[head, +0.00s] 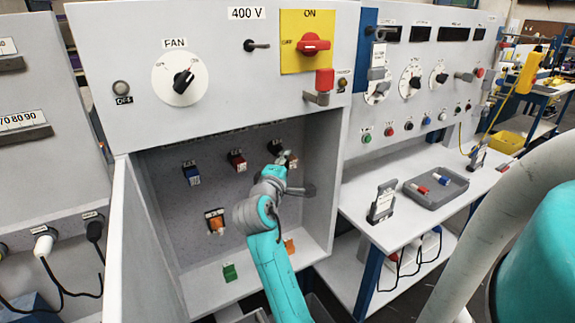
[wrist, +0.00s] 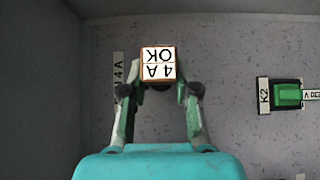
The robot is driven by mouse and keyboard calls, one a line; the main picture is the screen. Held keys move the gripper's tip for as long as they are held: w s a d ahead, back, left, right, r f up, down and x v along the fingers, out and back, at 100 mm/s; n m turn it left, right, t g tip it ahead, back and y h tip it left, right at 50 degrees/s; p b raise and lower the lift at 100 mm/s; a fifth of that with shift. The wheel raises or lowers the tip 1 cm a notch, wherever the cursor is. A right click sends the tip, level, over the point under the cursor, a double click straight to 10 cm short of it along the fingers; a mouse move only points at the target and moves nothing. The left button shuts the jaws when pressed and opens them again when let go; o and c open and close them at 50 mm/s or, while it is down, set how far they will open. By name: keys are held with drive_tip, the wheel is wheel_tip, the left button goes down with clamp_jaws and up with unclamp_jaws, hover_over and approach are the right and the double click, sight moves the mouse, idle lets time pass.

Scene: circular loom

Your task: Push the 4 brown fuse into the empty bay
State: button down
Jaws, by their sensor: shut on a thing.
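The brown fuse (wrist: 158,54) shows its white face, marked "4 A OK" and upside down in the wrist view. It stands between the fingertips of my gripper (wrist: 158,90), which is shut on it. A wall label reading "4 A" (wrist: 118,68) is just left of it. The bay behind the fuse is hidden, so I cannot tell how deep the fuse sits. In the head view my gripper (head: 285,164) is at the right of the upper fuse row, against the cabinet's back wall. The fuse (head: 293,160) shows there only as a small brown patch.
Blue (head: 191,173), red (head: 237,160) and black (head: 275,147) fuses sit left of my gripper. An orange block (head: 215,222) is lower on the wall. A green relay marked K2 (wrist: 288,95) is at right in the wrist view. The open door (head: 125,240) bounds the cabinet's left.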

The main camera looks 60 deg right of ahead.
drive_tip(key=shift+w+d, duration=0.3)
drive_tip(key=shift+w, duration=0.2)
drive_tip(key=shift+w+d, duration=0.3)
drive_tip(key=shift+w, duration=0.2)
idle(0.5)
drive_tip(key=shift+w+d, duration=0.4)
drive_tip(key=shift+w, duration=0.3)
drive_tip(key=shift+w, duration=0.1)
drive_tip(key=shift+s, duration=0.25)
idle(1.1)
drive_tip(key=shift+w, duration=0.2)
idle(0.4)
drive_tip(key=shift+s, duration=0.2)
idle(0.4)
drive_tip(key=shift+w, duration=0.15)
drive_tip(key=c, duration=0.8)
unclamp_jaws()
drive_tip(key=shift+w, duration=0.1)
